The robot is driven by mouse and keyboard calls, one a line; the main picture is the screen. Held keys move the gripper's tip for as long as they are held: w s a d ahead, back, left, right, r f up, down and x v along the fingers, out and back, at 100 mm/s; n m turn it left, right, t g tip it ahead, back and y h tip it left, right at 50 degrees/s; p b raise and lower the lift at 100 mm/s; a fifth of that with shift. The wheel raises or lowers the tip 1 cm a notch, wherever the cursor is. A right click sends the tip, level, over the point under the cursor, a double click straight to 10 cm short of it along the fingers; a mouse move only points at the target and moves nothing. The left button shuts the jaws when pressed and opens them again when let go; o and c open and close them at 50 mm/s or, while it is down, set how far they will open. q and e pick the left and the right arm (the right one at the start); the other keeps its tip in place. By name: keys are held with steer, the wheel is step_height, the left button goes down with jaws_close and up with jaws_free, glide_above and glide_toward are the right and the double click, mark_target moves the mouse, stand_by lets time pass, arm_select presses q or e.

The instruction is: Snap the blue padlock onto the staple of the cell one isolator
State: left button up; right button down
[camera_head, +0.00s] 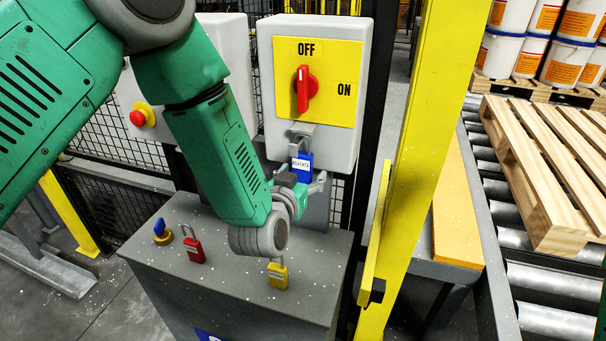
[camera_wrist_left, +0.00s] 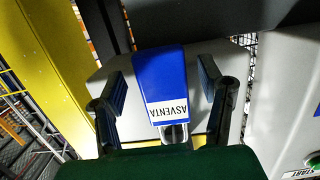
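The blue padlock (camera_head: 303,171) hangs upright at the grey staple (camera_head: 303,131) below the isolator's (camera_head: 350,90) yellow plate. Its white label reads ASVENTA. Whether its shackle is fully closed cannot be told. The red handle (camera_head: 303,88) stands upright under OFF. My left gripper (camera_head: 301,182) is at the padlock, its fingers either side of the body. In the left wrist view the blue padlock (camera_wrist_left: 160,78) sits between the fingers of my left gripper (camera_wrist_left: 162,85), with a gap visible on both sides, so it is open. My right gripper is in neither view.
A grey cabinet (camera_head: 215,285) below carries a red padlock (camera_head: 194,249), a yellow padlock (camera_head: 278,275) and a blue-topped item (camera_head: 162,231). A red stop button (camera_head: 138,118) is at left. A yellow post (camera_head: 415,150) stands close right, before a roller conveyor with a wooden pallet (camera_head: 530,165).

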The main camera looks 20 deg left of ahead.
arm_select(q)
steer(key=shift+s, duration=0.1)
steer(key=shift+s+r, duration=0.1)
steer(key=shift+s, duration=0.1)
steer(key=s+r, duration=0.2)
steer(key=s, duration=0.9)
steer(key=s+a+f+g+b, duration=0.2)
steer(key=s+f+g+b, duration=0.15)
steer(key=f, duration=0.75)
steer(key=s+a+f+g+b, duration=0.25)
steer(key=s+f, duration=0.25)
steer(key=f, duration=0.6)
steer(key=s+a+f+g+b, duration=0.2)
steer(key=s+a+f+g, duration=0.1)
steer(key=s+f, duration=0.4)
steer(key=s+a+f+g+b, duration=0.2)
steer(key=s+a+f+g, duration=0.2)
steer(key=s, duration=0.8)
step_height(320, 180, down, 4)
steer(key=g, duration=0.2)
steer(key=shift+f+g+y, duration=0.25)
steer(key=shift+g+y, duration=0.05)
steer(key=shift+w, duration=0.1)
